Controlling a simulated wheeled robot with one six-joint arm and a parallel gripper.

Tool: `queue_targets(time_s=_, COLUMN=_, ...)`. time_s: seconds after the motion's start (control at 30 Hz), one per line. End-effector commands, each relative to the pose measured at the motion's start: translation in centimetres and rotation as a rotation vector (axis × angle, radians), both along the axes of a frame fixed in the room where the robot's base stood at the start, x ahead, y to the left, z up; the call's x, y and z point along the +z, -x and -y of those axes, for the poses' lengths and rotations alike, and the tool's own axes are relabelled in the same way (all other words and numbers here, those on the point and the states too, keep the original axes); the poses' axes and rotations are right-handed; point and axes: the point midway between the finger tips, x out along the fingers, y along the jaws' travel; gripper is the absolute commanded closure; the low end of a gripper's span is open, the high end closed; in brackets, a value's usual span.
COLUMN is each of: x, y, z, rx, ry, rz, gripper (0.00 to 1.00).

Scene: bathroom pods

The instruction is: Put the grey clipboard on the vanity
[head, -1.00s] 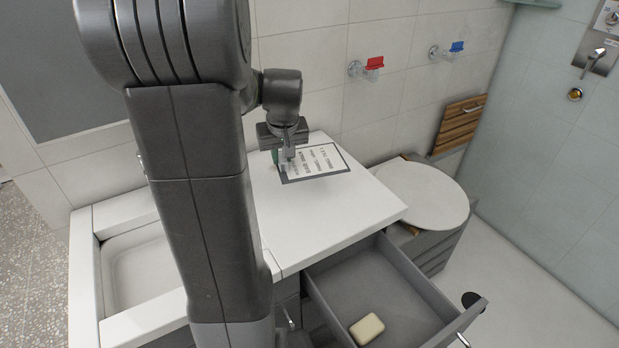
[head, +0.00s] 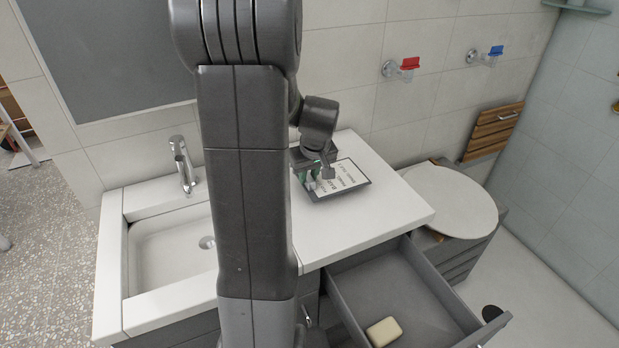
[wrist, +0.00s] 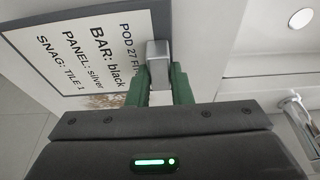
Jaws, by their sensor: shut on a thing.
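The grey clipboard (head: 349,189), with a white printed sheet, is over the back part of the white vanity top (head: 375,225) in the head view. I cannot tell whether it touches the top. In the wrist view the green fingers of my gripper (wrist: 160,82) close at the metal clip of the clipboard (wrist: 85,55), whose sheet reads "POD 27", "BAR: black", "PANEL: silver". My arm hides part of the vanity.
A sink basin (head: 165,255) with a tap (head: 183,165) is at the left. An open drawer (head: 400,285) holding a pale soap bar (head: 384,331) juts from the vanity front. The vanity top's right front is clear.

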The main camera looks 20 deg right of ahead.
Motion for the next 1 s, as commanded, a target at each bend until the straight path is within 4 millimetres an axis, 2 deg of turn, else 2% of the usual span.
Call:
queue_targets(time_s=0.03, x=-1.0, y=0.0, z=0.0, rx=-0.001, ry=-0.002, rz=-0.004, gripper=1.00)
queue_targets(time_s=0.13, x=-2.2, y=0.0, z=0.0, rx=-0.002, ry=-0.001, rz=-0.003, gripper=1.00)
queue_targets(time_s=0.53, x=-2.9, y=0.0, z=0.0, rx=-0.001, ry=0.000, rz=-0.001, gripper=1.00)
queue_targets(time_s=0.57, x=-2.9, y=0.0, z=0.0, rx=-0.001, ry=0.000, rz=-0.001, gripper=0.79)
queue_targets(time_s=0.67, x=-2.8, y=0.0, z=0.0, rx=-0.001, ry=0.000, rz=-0.001, gripper=0.59)
queue_targets(time_s=1.0, x=-2.5, y=0.0, z=0.0, rx=-0.001, ry=0.000, rz=-0.001, gripper=0.59)
